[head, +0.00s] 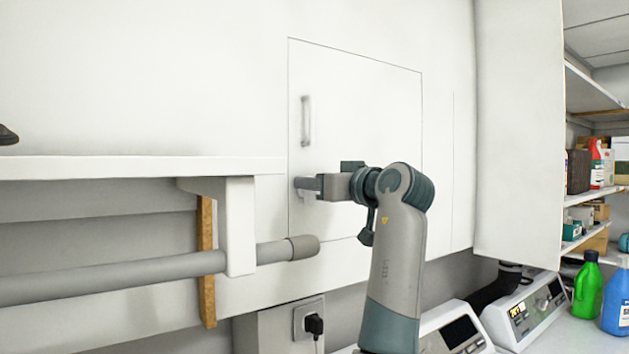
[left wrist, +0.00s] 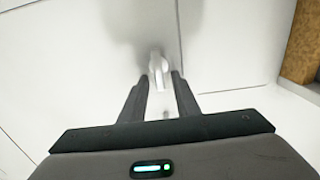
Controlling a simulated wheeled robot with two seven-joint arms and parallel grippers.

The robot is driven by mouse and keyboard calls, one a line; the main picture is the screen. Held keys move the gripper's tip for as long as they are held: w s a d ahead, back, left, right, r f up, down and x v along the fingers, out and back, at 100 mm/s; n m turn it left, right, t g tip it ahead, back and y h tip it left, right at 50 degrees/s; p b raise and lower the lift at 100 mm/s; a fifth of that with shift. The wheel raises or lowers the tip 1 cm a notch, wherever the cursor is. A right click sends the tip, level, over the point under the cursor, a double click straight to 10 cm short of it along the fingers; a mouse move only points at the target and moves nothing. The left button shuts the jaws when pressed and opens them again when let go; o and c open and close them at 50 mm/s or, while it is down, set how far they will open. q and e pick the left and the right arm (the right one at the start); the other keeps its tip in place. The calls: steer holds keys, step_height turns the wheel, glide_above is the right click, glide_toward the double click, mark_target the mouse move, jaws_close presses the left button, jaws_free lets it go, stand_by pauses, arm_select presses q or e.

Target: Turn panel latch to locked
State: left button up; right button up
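The panel (head: 360,100) is a white square door in a white wall, with a vertical bar handle (head: 306,120) on its left side. My left gripper (head: 305,186) is at the panel's left edge, below the handle, pointing left. In the left wrist view, a small pale latch (left wrist: 157,68) stands out from the white surface. My left gripper's two dark fingers (left wrist: 161,82) are apart, with the latch between or just beyond their tips; gaps show on both sides. In the head view the gripper hides the latch. My right gripper is not in view.
A white shelf (head: 120,168) with a bracket (head: 240,225) and a thick grey rail (head: 120,278) lie left of the panel. A socket with a plug (head: 314,325) is below. A green bottle (head: 588,285) and a blue bottle (head: 616,300) stand at right.

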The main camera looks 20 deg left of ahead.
arm_select(q)
jaws_close()
steer(key=shift+m, duration=0.4)
steer(key=m, duration=0.5)
steer(key=w+f+m, duration=0.1)
steer(key=m, duration=0.5)
steer(key=d+f+m, duration=0.1)
steer(key=m, duration=0.5)
steer(key=shift+w+d, duration=0.1)
steer(key=shift+w, duration=0.15)
stand_by(0.3)
